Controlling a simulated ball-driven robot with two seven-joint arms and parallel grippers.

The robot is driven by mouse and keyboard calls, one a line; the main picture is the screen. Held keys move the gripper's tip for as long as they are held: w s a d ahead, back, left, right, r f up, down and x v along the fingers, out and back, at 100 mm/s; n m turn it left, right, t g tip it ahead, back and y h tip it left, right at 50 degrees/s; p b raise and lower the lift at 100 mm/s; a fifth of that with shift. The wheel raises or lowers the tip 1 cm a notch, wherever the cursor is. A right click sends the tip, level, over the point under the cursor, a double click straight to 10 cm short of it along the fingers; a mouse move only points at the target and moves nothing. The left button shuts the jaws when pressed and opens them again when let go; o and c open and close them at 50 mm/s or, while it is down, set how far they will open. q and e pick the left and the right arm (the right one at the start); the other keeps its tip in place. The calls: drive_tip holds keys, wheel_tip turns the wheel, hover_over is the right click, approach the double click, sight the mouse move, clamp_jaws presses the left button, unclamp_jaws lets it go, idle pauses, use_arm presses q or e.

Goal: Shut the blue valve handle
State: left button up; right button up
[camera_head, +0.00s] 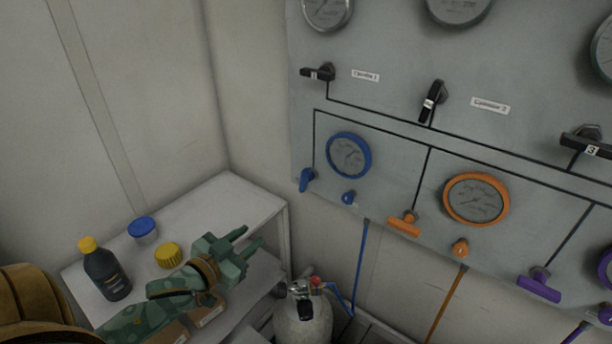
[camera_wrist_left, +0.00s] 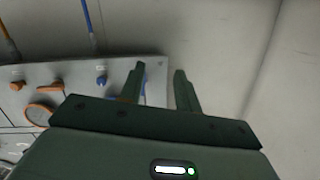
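The blue valve handle (camera_head: 306,181) sits at the lower left edge of the grey panel (camera_head: 400,140), left of the blue-rimmed gauge (camera_head: 349,155). It points down, tilted slightly left, roughly in line with the black line above it. My left gripper (camera_head: 252,237) is green, open and empty, below and left of the handle, apart from it. In the left wrist view my left gripper's fingers (camera_wrist_left: 159,73) stand apart with nothing between them; one finger largely hides the handle there. My right gripper is in neither view.
A white shelf (camera_head: 235,196) below my left arm holds a dark bottle (camera_head: 107,275), a blue-lidded jar (camera_head: 143,229) and a yellow cap (camera_head: 168,255). Orange (camera_head: 404,224) and purple (camera_head: 539,286) handles lie crosswise. A blue knob (camera_head: 348,198) and grey cylinder (camera_head: 304,322) are nearby.

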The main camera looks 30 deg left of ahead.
use_arm(q)
drive_tip(key=t+h, duration=0.2)
approach(303, 178)
drive_tip(key=shift+y, duration=0.3)
drive_tip(key=w, duration=0.3)
drive_tip(key=w+b, duration=0.1)
drive_tip(key=w, duration=0.3)
drive_tip(key=w+d, duration=0.1)
drive_tip(key=w, duration=0.3)
drive_tip(key=shift+b, duration=0.35)
clamp_jaws()
